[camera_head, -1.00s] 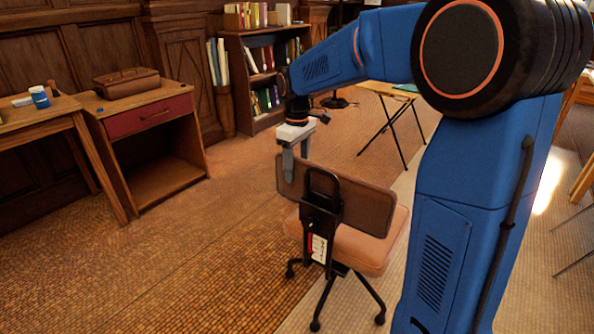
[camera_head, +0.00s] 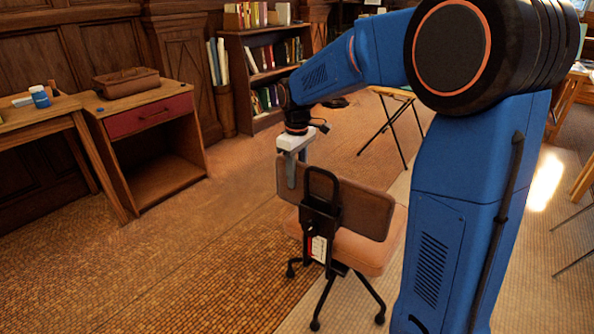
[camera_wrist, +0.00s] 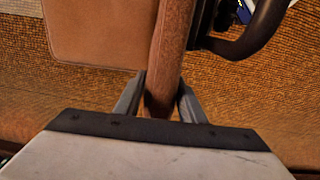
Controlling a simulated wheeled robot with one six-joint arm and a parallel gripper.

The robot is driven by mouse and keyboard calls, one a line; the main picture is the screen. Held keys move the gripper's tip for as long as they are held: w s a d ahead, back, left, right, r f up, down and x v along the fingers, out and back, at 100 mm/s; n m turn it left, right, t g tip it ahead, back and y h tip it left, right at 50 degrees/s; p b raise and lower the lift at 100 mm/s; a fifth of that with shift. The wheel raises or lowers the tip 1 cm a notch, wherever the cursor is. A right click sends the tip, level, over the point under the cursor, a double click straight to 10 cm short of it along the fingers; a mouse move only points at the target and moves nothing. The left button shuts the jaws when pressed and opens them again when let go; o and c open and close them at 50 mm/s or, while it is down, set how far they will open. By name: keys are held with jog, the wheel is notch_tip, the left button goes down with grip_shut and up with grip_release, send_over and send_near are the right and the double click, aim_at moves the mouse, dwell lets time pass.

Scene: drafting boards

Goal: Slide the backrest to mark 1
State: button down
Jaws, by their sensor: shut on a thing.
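The office chair has a brown padded backrest (camera_head: 362,208) on a black upright with a loop handle (camera_head: 322,178). A white strip with red markings (camera_head: 318,248) shows on the upright below the backrest; its numbers are too small to read. The pinkish-brown seat (camera_head: 370,250) lies beyond it. My gripper (camera_head: 290,182) points down at the backrest's left end and is shut on its upper edge. In the wrist view, the grey fingers press on both sides of the backrest (camera_wrist: 172,45), with part of the loop handle (camera_wrist: 255,38) at the upper right.
A wooden cabinet with a red drawer (camera_head: 150,115) stands at left, beside a wooden table (camera_head: 40,115). A bookcase (camera_head: 262,75) and a folding table (camera_head: 395,93) are behind. The tiled floor (camera_head: 190,245) left of the chair is clear.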

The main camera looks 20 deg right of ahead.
jog(key=c, duration=1.2)
grip_release()
jog(key=shift+f, duration=0.25)
jog(key=shift+o, duration=0.2)
notch_tip(320, 180, up, 18)
jog(key=shift+f, duration=0.25)
jog(key=s+d+f+m+t, duration=0.1)
jog(key=s+d+f+m, duration=0.1)
jog(key=s, duration=0.7)
jog(key=s+d+f+m+t, duration=0.1)
jog(key=s+d+m, duration=0.15)
jog(key=s, duration=0.75)
jog(key=s+d+f+m+t, duration=0.2)
jog(key=s+f+m, duration=0.1)
jog(key=s+f, duration=0.8)
jog(key=s, duration=0.3)
jog(key=shift+d+t, duration=0.15)
jog(key=shift+t, duration=0.25)
